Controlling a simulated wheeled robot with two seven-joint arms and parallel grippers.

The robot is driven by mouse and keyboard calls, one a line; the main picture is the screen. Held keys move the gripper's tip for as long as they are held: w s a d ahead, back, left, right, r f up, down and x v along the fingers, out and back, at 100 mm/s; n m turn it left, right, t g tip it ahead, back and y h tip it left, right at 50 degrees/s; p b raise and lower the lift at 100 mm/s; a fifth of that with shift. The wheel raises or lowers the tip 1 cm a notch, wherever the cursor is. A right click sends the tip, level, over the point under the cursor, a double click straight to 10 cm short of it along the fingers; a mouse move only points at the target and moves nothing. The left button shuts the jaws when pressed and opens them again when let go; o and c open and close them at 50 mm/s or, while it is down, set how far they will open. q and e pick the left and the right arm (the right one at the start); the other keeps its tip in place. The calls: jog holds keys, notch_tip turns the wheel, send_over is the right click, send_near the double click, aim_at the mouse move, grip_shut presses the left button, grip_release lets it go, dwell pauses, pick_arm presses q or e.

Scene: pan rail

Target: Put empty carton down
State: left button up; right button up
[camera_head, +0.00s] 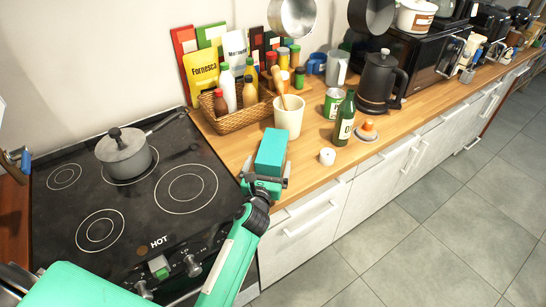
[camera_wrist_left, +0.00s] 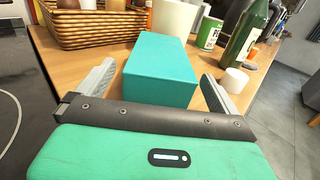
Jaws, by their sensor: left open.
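The carton is a plain teal box (camera_head: 271,152) on the wooden counter near its front edge, right of the stove. It also shows in the left wrist view (camera_wrist_left: 161,70), lying between the two fingers with a gap on each side. My left gripper (camera_head: 265,182) is open around the near end of the carton. In the left wrist view its grey fingers (camera_wrist_left: 158,90) stand apart, one on each side of the box. Whether the carton's underside rests fully on the counter is hidden. My right gripper is not in view.
A white utensil crock (camera_head: 289,117) stands just behind the carton, with a wicker basket (camera_head: 233,118) behind left. A small white cylinder (camera_head: 327,156), a green bottle (camera_head: 345,118) and a green can (camera_head: 333,103) stand to the right. The black stove (camera_head: 146,200) lies left, with a grey pot (camera_head: 123,151).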

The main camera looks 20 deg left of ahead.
pick_arm(q)
jog(key=shift+w+a, duration=0.15)
jog(key=shift+w, duration=1)
jog(key=c, duration=1.4)
